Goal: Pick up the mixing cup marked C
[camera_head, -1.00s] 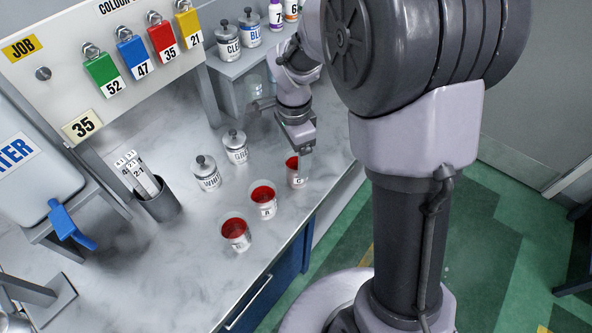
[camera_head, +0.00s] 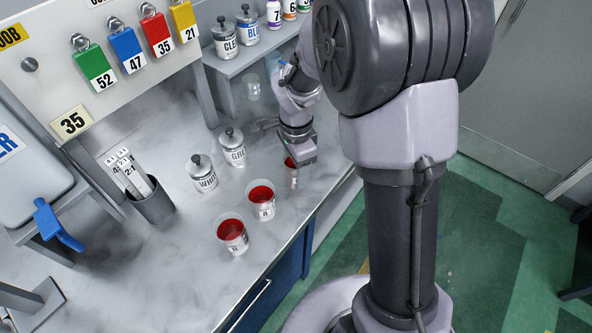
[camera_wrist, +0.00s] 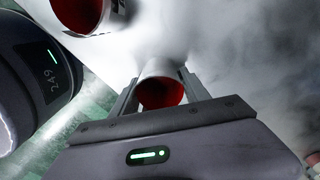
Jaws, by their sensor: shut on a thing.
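The mixing cup marked C (camera_head: 289,176), white outside and red inside, is at the right end of the row of cups near the counter's front edge. My gripper (camera_head: 293,165) is over it and hides much of it, including its letter. In the wrist view my gripper (camera_wrist: 160,93) has one finger on each side of the cup (camera_wrist: 161,92), shut on it. The cup's red inside shows between the fingers. I cannot tell whether its base touches the counter.
Two similar cups, one marked B (camera_head: 262,204) and another (camera_head: 232,236), stand to the left. Lidded pots marked WHIT (camera_head: 204,177) and GRE (camera_head: 232,150) stand behind. A grey holder with strips (camera_head: 155,204) is further left. The counter (camera_head: 150,260) is clear at front left.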

